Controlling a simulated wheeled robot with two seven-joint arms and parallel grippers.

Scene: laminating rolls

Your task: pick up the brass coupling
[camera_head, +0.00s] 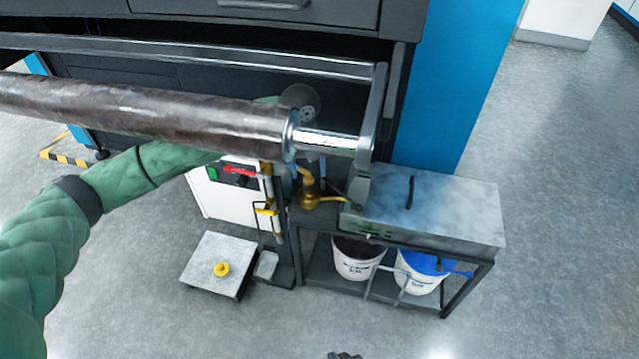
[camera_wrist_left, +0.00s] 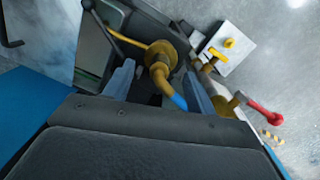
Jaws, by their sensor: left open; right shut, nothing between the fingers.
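A small yellow-brass round fitting (camera_head: 222,269), which looks like the brass coupling, sits on a low grey-topped stand (camera_head: 205,262). It also shows on the grey plate in the left wrist view (camera_wrist_left: 229,43), away from my fingers. My left gripper (camera_head: 307,172) is at the roll's end, mostly hidden behind the roll. In the left wrist view my left gripper (camera_wrist_left: 160,70) is open, with a brass oil can (camera_wrist_left: 159,50) showing between and beyond its fingers; contact cannot be told. My right gripper (camera_head: 345,355) barely shows at the bottom edge, shut and empty.
A long dark roll (camera_head: 150,113) crosses above my left arm. The oil can stands on a rack beside a grey metal box (camera_head: 430,210). Two buckets sit below. A red-handled valve (camera_wrist_left: 264,112) is near the left gripper. The floor in front is clear.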

